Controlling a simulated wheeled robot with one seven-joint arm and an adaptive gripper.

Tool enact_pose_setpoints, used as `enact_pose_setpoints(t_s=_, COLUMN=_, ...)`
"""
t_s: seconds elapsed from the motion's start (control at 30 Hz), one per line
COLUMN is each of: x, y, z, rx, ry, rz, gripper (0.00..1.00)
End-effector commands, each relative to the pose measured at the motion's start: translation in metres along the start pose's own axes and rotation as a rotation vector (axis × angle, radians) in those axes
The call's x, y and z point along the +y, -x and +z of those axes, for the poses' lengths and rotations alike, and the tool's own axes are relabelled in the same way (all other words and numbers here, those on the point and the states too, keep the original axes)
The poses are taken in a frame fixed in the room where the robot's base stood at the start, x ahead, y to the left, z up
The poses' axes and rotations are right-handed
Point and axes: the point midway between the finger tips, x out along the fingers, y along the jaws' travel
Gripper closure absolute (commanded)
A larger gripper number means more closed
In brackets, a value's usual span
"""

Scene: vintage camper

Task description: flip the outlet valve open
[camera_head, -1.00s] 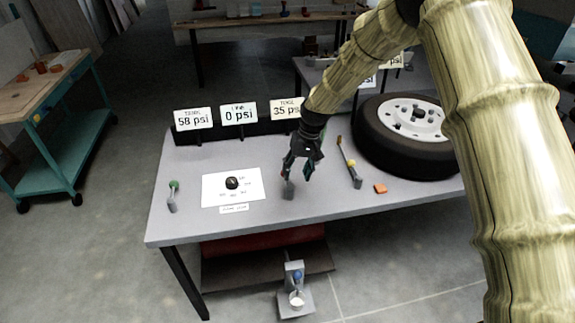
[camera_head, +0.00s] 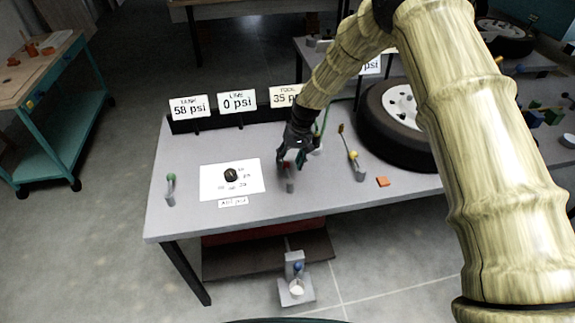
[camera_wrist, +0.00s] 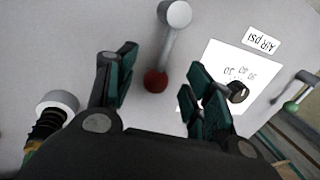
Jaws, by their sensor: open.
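A small lever valve with a red ball knob (camera_wrist: 156,80) and a grey post (camera_wrist: 174,14) stands on the grey workbench (camera_head: 255,218). It also shows in the head view (camera_head: 290,185). My gripper (camera_wrist: 160,88) is open, with its dark green fingers on either side of the red knob. My gripper (camera_head: 296,158) partly hides this lever in the head view. Another lever with a green knob (camera_head: 170,178) stands at the bench's left end. A third, with a yellow knob (camera_head: 353,154), stands right of my gripper. No readable label shows which lever is the outlet.
A black dial (camera_head: 231,175) sits on a white card left of my gripper. Signs behind it read 58 psi (camera_head: 189,107), 0 psi (camera_head: 237,102) and 35 psi. A wheel (camera_head: 385,125) lies at the right. An orange block (camera_head: 383,182) lies near the front edge.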

Motion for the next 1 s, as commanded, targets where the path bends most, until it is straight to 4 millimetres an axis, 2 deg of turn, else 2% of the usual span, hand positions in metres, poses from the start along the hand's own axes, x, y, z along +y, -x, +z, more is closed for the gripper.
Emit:
enact_pose_setpoints(t_s=0.33, x=-0.001, y=-0.03, z=0.0, rx=0.0, ry=0.0, rz=0.0, gripper=0.48)
enact_pose_setpoints(t_s=0.73, x=-0.001, y=-0.035, z=0.0, rx=0.001, ry=0.001, rz=0.0, gripper=0.48)
enact_pose_setpoints(t_s=1.0, x=-0.001, y=-0.035, z=0.0, rx=0.0, ry=0.001, rz=0.0, gripper=0.97)
